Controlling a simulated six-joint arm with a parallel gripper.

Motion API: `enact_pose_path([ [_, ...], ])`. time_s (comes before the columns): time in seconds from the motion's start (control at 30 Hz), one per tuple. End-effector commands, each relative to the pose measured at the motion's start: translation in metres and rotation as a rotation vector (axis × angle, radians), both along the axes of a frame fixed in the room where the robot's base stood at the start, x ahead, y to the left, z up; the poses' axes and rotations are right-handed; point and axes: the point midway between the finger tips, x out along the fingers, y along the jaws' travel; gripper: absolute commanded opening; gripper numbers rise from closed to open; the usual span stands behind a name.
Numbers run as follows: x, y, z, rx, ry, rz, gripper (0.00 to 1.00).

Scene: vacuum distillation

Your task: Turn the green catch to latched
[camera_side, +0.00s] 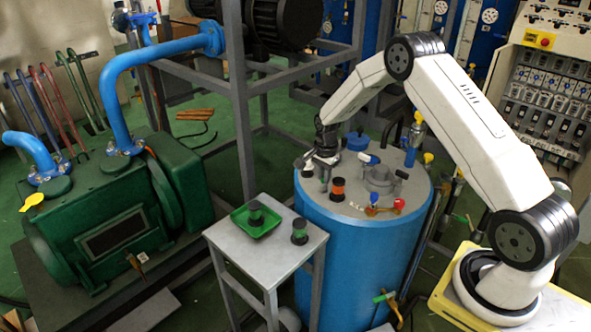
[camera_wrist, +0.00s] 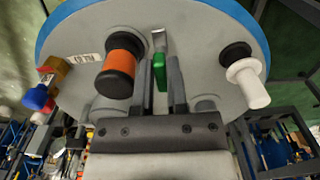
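The green catch (camera_wrist: 160,74) shows in the wrist view on the grey lid (camera_wrist: 202,28) of the blue vessel, between the two fingers of my gripper (camera_wrist: 160,78). A small metal piece stands just beyond the catch's far end. One finger lies on each side of the catch, very close to it; I cannot tell whether they touch it. In the side view, my gripper (camera_side: 322,164) is down at the left part of the lid of the blue vessel (camera_side: 345,262), and the catch is hidden there.
An orange-and-black knob (camera_wrist: 119,66) stands close left of the fingers, and a white-and-black knob (camera_wrist: 246,78) stands to the right. A valve with blue and red handles (camera_side: 384,210) is at the lid's front. A side table (camera_side: 265,262) holds a green tray (camera_side: 270,232).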

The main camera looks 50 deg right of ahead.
Motion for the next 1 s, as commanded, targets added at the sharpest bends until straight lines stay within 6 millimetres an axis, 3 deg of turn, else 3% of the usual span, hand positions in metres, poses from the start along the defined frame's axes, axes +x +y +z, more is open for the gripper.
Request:
enact_pose_path([
  [0.27,-0.0004,0.0001,0.0004,0.0,0.0,0.042,0.0],
  [0.73,-0.004,-0.0001,0.0006,0.001,0.001,0.344,0.0],
  [1.0,-0.0044,-0.0002,0.0007,0.001,0.001,0.4,0.0],
])
